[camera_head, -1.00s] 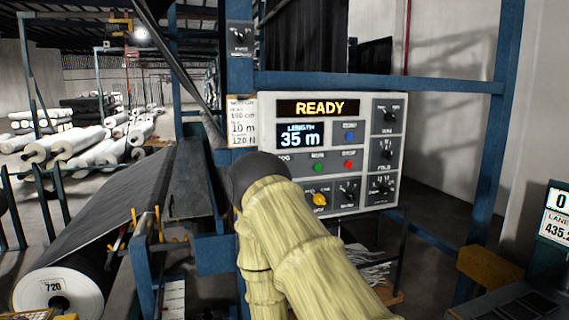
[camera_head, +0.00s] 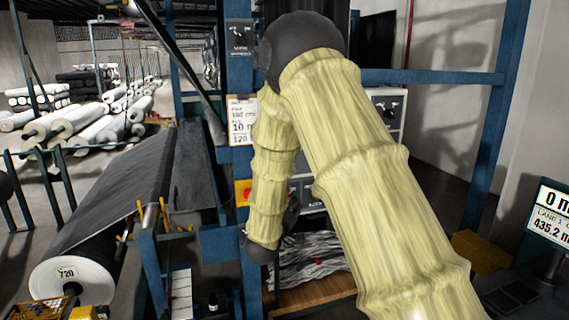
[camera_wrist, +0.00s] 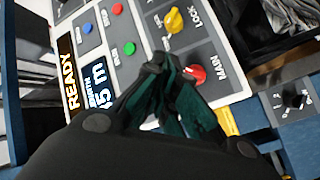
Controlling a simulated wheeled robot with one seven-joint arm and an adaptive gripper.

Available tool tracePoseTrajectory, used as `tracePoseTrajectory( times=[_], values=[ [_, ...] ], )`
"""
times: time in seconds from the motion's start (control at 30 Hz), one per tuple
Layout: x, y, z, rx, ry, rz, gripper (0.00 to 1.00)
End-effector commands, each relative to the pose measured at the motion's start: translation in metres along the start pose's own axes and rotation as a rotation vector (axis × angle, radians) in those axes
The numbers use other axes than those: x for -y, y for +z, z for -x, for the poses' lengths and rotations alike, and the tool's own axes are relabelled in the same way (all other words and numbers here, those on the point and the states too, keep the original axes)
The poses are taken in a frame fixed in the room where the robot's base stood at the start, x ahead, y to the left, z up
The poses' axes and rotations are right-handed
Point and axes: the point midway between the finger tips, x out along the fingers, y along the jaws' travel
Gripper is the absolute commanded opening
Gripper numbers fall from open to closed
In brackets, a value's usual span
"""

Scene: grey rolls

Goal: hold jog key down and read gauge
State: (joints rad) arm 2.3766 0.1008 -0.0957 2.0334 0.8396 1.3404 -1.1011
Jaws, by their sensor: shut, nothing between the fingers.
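In the wrist view my gripper (camera_wrist: 163,62) is shut and empty, its fingertips in front of the control panel (camera_wrist: 150,38). Contact with the panel cannot be told. The jog key does not show; the fingers cover the area beside the green button (camera_wrist: 129,48). The length display (camera_wrist: 97,85) is partly hidden by my gripper, with "5 m" readable. Above it the amber display (camera_wrist: 69,75) reads READY. In the head view my arm covers most of the panel (camera_head: 385,110), including both displays.
Near my fingers are a red MAIN knob (camera_wrist: 195,74), a yellow knob (camera_wrist: 174,20), a red button (camera_wrist: 117,8) and a blue button (camera_wrist: 87,28). A blue frame post (camera_head: 490,150) stands right of the panel. A fabric roll (camera_head: 70,280) lies at left.

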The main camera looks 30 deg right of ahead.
Motion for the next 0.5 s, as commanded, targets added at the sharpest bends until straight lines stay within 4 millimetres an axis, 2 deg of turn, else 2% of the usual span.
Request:
tracePoseTrajectory(
  times=[0.03,0.2,0.3,0.5],
  values=[
    [-0.018,-0.013,-0.004,0.001,0.029,0.0,0.0],
    [-0.048,-0.032,-0.012,0.011,0.096,0.008,0.0],
    [-0.054,-0.035,-0.013,0.013,0.111,0.009,0.0],
    [-0.055,-0.035,-0.014,0.014,0.114,0.01,0.0]
  ],
)
